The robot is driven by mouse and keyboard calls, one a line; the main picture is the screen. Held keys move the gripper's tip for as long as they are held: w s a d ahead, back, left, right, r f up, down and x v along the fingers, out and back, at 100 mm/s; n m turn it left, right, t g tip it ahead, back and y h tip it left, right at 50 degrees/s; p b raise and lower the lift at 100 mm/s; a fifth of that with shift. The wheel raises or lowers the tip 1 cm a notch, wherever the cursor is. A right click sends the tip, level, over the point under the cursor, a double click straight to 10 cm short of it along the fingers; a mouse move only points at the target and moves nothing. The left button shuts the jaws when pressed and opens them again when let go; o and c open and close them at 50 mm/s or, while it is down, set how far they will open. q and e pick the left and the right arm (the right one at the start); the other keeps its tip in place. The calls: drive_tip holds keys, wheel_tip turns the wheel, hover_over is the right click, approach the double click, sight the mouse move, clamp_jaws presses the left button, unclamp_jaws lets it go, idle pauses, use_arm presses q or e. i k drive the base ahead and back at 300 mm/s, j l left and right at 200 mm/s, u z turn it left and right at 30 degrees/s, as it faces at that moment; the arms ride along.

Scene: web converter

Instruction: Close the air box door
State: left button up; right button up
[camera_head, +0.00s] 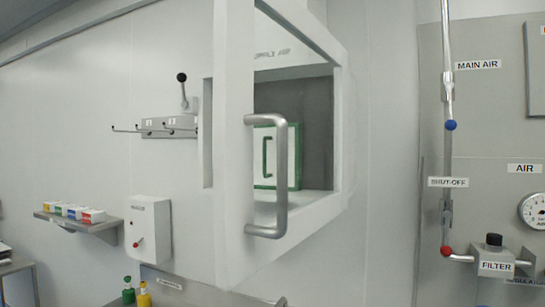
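The air box (345,150) is a white wall cabinet in the middle of the head view. Its front is open and I can see its grey interior. The air box door (232,200) is a white panel that stands open at the left of the opening, seen at a steep angle. A grey metal D-shaped handle (281,180) is mounted upright on the door and overlaps the opening in the picture. Inside the box is a white item with green edging (291,140), partly hidden by the handle. Neither of my grippers is in view.
At the right are an air pipe (447,150) with blue and red knobs, a filter unit (495,265) and a gauge (535,211). At the left are a wall rack (165,127), a switch box (150,225) and a small shelf (80,224). Bottles (143,295) stand below.

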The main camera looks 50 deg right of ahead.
sight(243, 248)
drive_tip(key=z, duration=1.7)
